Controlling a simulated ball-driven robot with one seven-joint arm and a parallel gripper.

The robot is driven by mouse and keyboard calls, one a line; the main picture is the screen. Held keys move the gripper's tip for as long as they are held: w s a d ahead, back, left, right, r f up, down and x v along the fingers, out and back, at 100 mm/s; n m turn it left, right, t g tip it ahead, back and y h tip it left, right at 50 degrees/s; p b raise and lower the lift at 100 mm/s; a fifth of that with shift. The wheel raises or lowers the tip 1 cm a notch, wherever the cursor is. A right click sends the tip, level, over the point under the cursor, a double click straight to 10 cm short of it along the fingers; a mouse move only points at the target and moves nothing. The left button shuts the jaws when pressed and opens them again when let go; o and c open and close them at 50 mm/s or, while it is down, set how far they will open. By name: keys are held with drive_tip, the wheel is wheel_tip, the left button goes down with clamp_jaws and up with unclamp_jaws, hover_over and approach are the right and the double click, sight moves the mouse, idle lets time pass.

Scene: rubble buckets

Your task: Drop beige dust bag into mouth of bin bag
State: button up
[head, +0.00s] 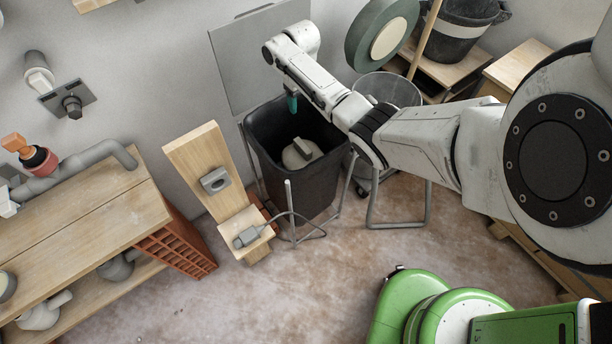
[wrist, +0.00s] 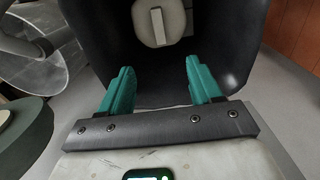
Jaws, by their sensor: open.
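The black bin bag (head: 316,180) stands open at the centre of the head view, against the wall, with its mouth upward. Its dark inner wall fills the upper middle of the wrist view (wrist: 112,45). The beige dust bag (head: 292,158), rounded with a grey bar on top, lies inside it, low down; it also shows in the wrist view (wrist: 146,33). My gripper (head: 291,102) is over the mouth, pointing down. In the wrist view its teal fingers (wrist: 158,78) are apart with nothing between them, clear of the dust bag.
A grey panel (head: 243,62) leans behind the bin bag. A wooden stand (head: 205,160) and metal wire frame (head: 291,215) are close on its left and front. A clear mesh bin (head: 398,90) stands right. A workbench (head: 85,215) fills the left; floor in front is free.

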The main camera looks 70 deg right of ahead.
wheel_tip(320, 180, up, 11)
drive_tip(key=shift+b, duration=0.3)
drive_tip(key=shift+f, duration=0.1)
idle(0.4)
